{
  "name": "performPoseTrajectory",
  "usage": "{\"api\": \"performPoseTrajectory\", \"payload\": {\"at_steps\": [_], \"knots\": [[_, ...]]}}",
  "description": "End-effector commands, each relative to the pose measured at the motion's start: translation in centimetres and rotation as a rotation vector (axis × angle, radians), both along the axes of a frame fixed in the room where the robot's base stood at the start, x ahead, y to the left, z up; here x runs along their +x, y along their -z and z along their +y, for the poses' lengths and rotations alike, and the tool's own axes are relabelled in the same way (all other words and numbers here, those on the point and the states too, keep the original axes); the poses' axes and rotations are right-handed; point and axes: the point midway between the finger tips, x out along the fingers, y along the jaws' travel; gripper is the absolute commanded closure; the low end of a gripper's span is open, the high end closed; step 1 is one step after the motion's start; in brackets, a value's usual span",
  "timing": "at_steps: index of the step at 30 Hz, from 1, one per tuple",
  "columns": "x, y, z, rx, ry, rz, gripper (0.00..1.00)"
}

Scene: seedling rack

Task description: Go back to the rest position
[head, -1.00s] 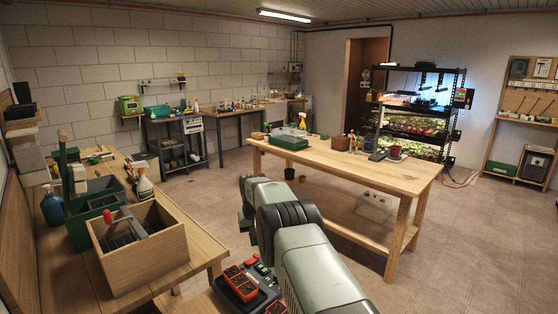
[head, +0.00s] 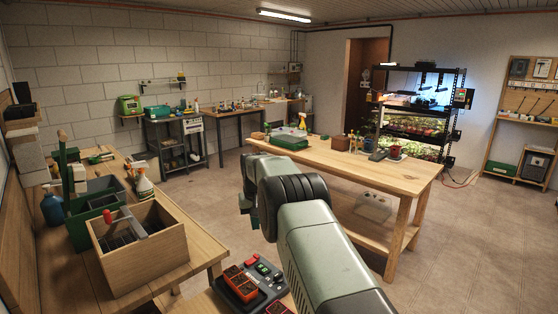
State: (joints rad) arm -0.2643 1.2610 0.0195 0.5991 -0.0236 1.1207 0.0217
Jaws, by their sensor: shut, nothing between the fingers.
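My arm reaches up from the bottom of the head view, with its pale green links and black joint in front of the wooden centre table (head: 330,167). My gripper's fingers do not show, and I see no object carried by the arm.
A left bench holds an open wooden box (head: 150,262), a spray bottle (head: 144,187) and a blue bottle (head: 53,210). Orange pots (head: 240,284) sit on a dark device below the arm. A lit plant rack (head: 415,115) stands behind the table. Floor is open at right.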

Motion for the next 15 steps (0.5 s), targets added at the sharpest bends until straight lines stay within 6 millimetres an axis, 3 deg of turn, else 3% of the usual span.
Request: {"api": "performPoseTrajectory", "payload": {"at_steps": [1, 8, 15], "knots": [[0.0, -2.8, -0.6, 0.003, 0.006, -0.017, 1.00], [-3.4, -14.9, -4.2, 0.012, 0.040, -0.071, 1.00], [-10.9, -25.1, -8.5, 0.019, 0.078, -0.130, 1.00]]}}
